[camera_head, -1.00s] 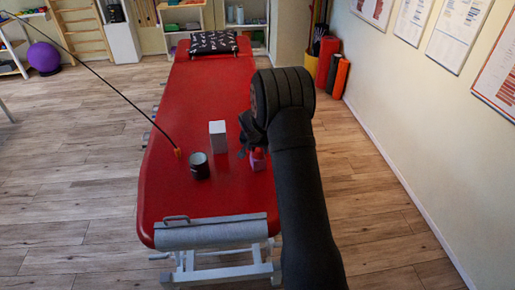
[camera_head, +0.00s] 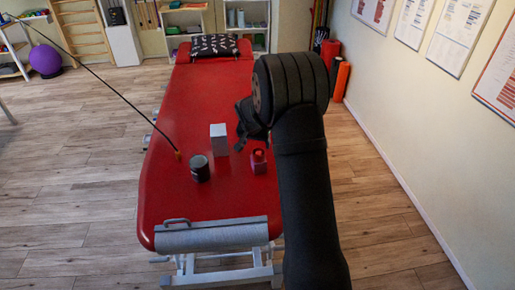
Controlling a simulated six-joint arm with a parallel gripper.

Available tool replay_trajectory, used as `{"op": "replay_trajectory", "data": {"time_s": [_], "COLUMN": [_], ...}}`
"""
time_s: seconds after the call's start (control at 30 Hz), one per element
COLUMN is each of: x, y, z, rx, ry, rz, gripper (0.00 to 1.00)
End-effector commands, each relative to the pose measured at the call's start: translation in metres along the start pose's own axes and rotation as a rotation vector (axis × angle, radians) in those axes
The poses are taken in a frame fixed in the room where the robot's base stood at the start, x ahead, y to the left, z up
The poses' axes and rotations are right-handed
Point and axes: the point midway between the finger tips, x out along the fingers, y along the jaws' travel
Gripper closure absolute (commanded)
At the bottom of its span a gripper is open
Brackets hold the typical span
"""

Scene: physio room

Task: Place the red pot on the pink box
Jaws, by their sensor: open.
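The pink box (camera_head: 259,166) stands on the red treatment table, left of my forearm. The small red pot (camera_head: 258,154) appears to rest on top of the box; it is small and dark in the picture, so its exact seating is hard to judge. My gripper (camera_head: 241,139) is black, open and empty, above and to the left of the pot and apart from it. Its fingers are partly lost against its dark body.
A black canister (camera_head: 199,169) and an upright white box (camera_head: 219,138) stand left of the pink box on the red table (camera_head: 195,100). A thin black rod (camera_head: 105,90) reaches down to the table. A dark patterned pillow (camera_head: 214,45) lies at the far end.

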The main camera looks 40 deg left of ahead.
Motion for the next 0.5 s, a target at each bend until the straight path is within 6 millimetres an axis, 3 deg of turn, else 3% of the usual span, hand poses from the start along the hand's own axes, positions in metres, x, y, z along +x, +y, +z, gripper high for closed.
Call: {"op": "replay_trajectory", "data": {"time_s": [0.2,0.5], "x": [-0.032,-0.043], "y": [0.000,0.000], "z": [0.000,0.000], "rx": [-0.001,-0.001], "ry": [0.001,-0.001], "rz": [-0.001,0.001], "gripper": [0.29,0.29]}}
